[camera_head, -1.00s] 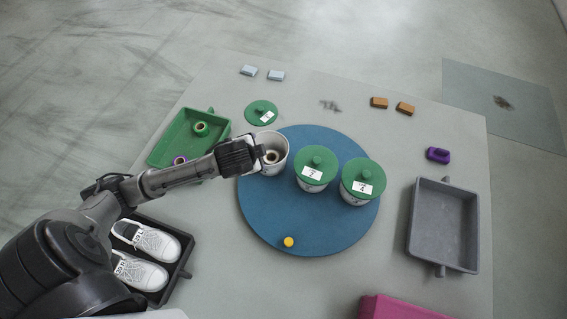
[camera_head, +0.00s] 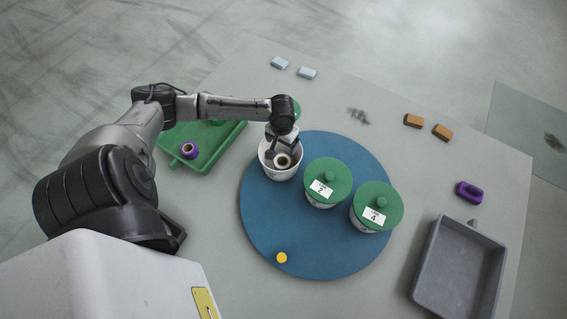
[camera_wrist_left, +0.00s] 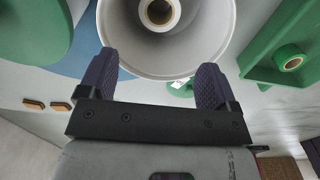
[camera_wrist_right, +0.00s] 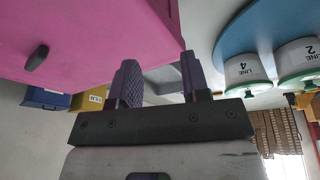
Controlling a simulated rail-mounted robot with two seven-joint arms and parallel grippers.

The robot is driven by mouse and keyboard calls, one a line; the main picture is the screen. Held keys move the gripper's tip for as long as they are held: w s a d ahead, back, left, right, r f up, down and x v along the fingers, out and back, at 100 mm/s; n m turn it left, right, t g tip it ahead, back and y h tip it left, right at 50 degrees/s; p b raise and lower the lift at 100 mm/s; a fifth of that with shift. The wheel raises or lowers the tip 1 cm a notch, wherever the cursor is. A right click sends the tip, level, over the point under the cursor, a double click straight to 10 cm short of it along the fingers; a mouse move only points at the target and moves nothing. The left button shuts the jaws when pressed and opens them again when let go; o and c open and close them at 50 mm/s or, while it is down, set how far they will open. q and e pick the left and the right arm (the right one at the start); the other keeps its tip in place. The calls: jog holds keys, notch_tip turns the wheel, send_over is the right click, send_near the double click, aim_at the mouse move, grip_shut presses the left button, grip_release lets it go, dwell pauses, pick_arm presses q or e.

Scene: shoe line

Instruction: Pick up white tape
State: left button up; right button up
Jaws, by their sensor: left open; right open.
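A pale tape roll with a tan core (camera_head: 283,161) is inside the open white pot (camera_head: 267,168) on the blue round table. The roll also shows in the left wrist view (camera_wrist_left: 159,12), at the top inside the pot (camera_wrist_left: 185,60). My left gripper (camera_head: 282,152) is over the pot's mouth, open and empty. In the left wrist view its two fingers (camera_wrist_left: 157,65) are spread at the pot's near rim, apart from the roll. My right gripper (camera_wrist_right: 160,65) is open and empty in the right wrist view, beside a pink box; it is not in the head view.
Two pots with green lids (camera_head: 328,178) (camera_head: 377,203) stand close on the right of the blue disc (camera_head: 315,250). A green tray (camera_head: 215,150) with a purple roll (camera_head: 190,150) is at left. A grey tray (camera_head: 430,260) and purple block (camera_head: 469,192) are at right.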

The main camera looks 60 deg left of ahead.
pick_arm(q)
jog(key=b, duration=0.2)
send_near(282, 160)
jog(key=d, duration=0.2)
jog(key=shift+s+f+b, duration=0.25)
jog(key=shift+f+b, duration=0.25)
jog(key=shift+f, duration=1.05)
jog(key=shift+s+f+b, duration=0.2)
jog(key=shift+f+b, duration=0.3)
jog(key=shift+f, duration=1.05)
jog(key=shift+c, duration=0.8)
jog(key=c, duration=0.6)
